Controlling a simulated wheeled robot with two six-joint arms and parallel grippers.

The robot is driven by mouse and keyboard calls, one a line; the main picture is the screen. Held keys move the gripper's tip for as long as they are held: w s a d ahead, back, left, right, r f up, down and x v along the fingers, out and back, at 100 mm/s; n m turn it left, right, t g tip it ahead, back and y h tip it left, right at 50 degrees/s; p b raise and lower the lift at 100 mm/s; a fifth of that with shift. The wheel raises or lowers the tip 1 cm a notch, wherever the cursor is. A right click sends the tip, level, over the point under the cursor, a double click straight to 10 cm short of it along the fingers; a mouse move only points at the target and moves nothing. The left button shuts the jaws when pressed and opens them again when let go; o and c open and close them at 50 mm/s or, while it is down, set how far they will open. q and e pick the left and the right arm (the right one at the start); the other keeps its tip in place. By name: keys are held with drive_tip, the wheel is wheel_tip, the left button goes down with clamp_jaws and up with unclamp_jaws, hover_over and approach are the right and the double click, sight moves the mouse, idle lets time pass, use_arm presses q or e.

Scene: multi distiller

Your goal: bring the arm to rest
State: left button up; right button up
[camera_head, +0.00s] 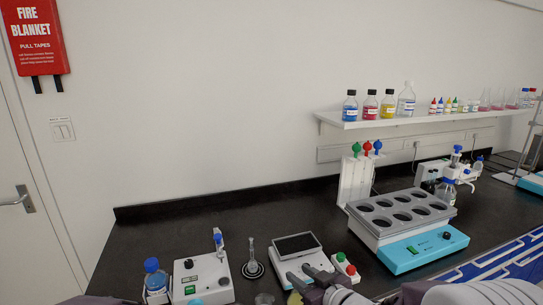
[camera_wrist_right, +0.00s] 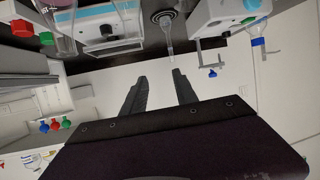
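My right gripper (camera_head: 304,278) is low in the head view, in front of the small balance (camera_head: 298,243). In the right wrist view its two dark fingers (camera_wrist_right: 160,75) are spread apart with nothing between them. A long-necked glass flask (camera_head: 252,262) stands on a dark round base left of the balance. It also shows in the wrist view (camera_wrist_right: 168,38), beyond the fingertips and apart from them. My left gripper is out of view; only a dark bit of what may be my arm shows at the lower left.
A white instrument (camera_head: 201,278) and a blue-capped bottle (camera_head: 155,277) stand at the left. A heating block with several wells (camera_head: 405,215) and a pipette stand (camera_head: 354,180) are at the right. A shelf (camera_head: 425,118) holds bottles. The back left of the black bench (camera_head: 180,228) is clear.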

drive_tip(key=s+d+f+m+g+h+p, duration=0.1)
drive_tip(key=s+d+f+m+g+h, duration=0.4)
drive_tip(key=d, duration=0.4)
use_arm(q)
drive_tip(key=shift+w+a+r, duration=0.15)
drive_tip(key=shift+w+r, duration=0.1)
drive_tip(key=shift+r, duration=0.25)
use_arm(e)
drive_tip(key=s+f+g, duration=0.3)
drive_tip(key=s, duration=0.4)
drive_tip(key=s+f+m+g+h, duration=0.1)
drive_tip(key=s+f+g, duration=0.2)
drive_tip(key=s, duration=0.3)
drive_tip(key=shift+s+d+f, duration=0.35)
